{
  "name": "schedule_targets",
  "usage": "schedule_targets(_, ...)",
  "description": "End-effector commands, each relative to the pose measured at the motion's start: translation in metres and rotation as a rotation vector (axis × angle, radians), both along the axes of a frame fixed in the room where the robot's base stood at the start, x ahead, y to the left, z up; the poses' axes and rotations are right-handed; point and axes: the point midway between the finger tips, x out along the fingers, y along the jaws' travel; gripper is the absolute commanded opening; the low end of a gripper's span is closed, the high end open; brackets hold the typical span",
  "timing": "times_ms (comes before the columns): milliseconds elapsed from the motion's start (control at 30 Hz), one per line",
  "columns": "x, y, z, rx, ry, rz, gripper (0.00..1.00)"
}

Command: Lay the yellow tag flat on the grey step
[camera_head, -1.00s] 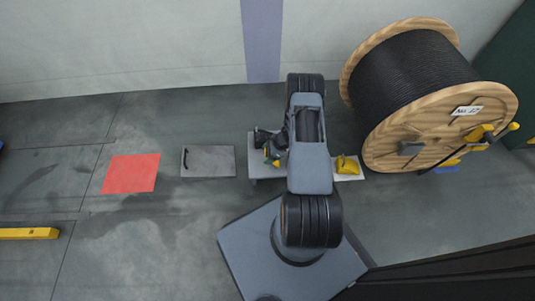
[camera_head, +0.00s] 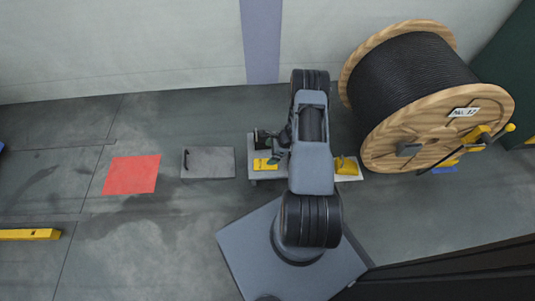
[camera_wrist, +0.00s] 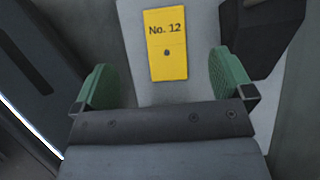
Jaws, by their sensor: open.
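The yellow tag (camera_head: 265,164), marked "No. 12" with a dark hole, lies flat on the grey step (camera_head: 253,179). In the wrist view the tag (camera_wrist: 166,60) has the pale grey step (camera_wrist: 205,30) on both sides of it. My gripper (camera_wrist: 163,78) is open, its green-padded fingers apart on either side of the tag's lower end, and it holds nothing. In the head view my arm hides the step's right part and most of the gripper.
A grey plate with a black handle (camera_head: 208,163) and a red floor patch (camera_head: 131,175) lie to the left. A large wooden cable reel (camera_head: 430,100) stands at the right. A yellow item (camera_head: 346,165) sits on a white sheet beside my arm. A dark block (camera_wrist: 262,35) is near the tag.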

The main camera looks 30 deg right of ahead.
Motion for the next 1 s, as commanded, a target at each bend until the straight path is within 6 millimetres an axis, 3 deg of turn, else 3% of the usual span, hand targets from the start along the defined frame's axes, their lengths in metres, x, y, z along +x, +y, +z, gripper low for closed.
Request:
schedule_targets(100,-0.006,-0.014,0.028,-0.002,-0.002,-0.004,0.99)
schedule_targets(433,-0.02,-0.043,0.074,-0.001,-0.002,-0.001,0.99)
schedule_targets(700,-0.025,-0.052,0.089,0.0,-0.001,-0.001,0.99)
schedule_targets(1000,-0.025,-0.053,0.089,0.0,-0.001,-0.001,0.99)
